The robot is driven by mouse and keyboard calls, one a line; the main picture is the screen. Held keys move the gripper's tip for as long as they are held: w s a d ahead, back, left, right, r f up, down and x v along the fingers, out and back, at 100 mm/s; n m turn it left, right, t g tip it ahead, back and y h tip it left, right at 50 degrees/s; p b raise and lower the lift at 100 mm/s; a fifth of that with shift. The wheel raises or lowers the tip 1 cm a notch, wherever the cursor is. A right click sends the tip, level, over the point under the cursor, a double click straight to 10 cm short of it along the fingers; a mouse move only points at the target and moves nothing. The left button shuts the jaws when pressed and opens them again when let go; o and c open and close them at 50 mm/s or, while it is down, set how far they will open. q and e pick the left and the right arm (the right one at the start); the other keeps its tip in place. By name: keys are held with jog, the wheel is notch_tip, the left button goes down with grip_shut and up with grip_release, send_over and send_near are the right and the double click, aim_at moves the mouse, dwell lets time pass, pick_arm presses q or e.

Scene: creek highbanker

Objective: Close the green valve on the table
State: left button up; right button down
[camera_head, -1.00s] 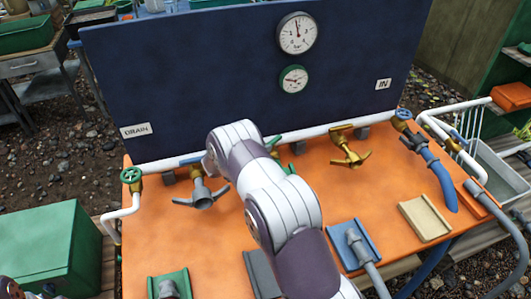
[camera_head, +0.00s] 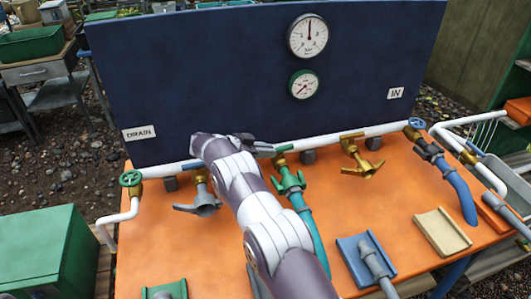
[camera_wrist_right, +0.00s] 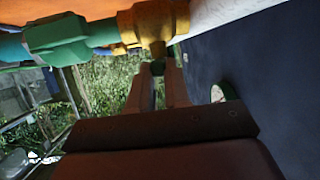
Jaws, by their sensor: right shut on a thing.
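The green valve has a green lever handle (camera_head: 284,149) at the white pipe, above a green coupling (camera_head: 290,184) and a green hose (camera_head: 311,229). In the right wrist view its brass body (camera_wrist_right: 155,22) and green coupling (camera_wrist_right: 55,38) show at the top. My right gripper (camera_head: 262,146) is at the handle, just left of the coupling in the head view. In the right wrist view my right gripper (camera_wrist_right: 158,72) has its fingertips closed on the dark green handle below the brass body. The handle's exact angle is partly hidden. My left gripper is not in view.
A brass valve (camera_head: 361,158) stands to the right and a grey coupling (camera_head: 203,201) to the left. A green wheel valve (camera_head: 131,179) is at the drain end. The blue panel (camera_head: 220,80) with a large gauge (camera_head: 308,36) and a small gauge (camera_head: 304,84) rises behind.

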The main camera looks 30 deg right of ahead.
jog(key=shift+d+r, duration=0.15)
jog(key=shift+r, duration=0.15)
jog(key=c, duration=1.1)
grip_release()
jog(key=shift+d+f, duration=0.1)
jog(key=shift+f, duration=0.05)
notch_tip(320, 180, up, 5)
jog(key=shift+s+d+f, duration=0.1)
jog(key=shift+s+f, duration=0.05)
jog(key=s+d+r, duration=0.1)
jog(key=s+r, duration=0.1)
jog(key=s, duration=0.1)
jog(key=s+d+r, duration=0.1)
jog(key=s+r, duration=0.1)
jog(key=s, duration=0.2)
jog(key=s+d+r, duration=0.2)
jog(key=s, duration=0.1)
jog(key=shift+s+d+r, duration=0.1)
jog(key=shift+s+r, duration=0.05)
jog(key=shift+s, duration=0.2)
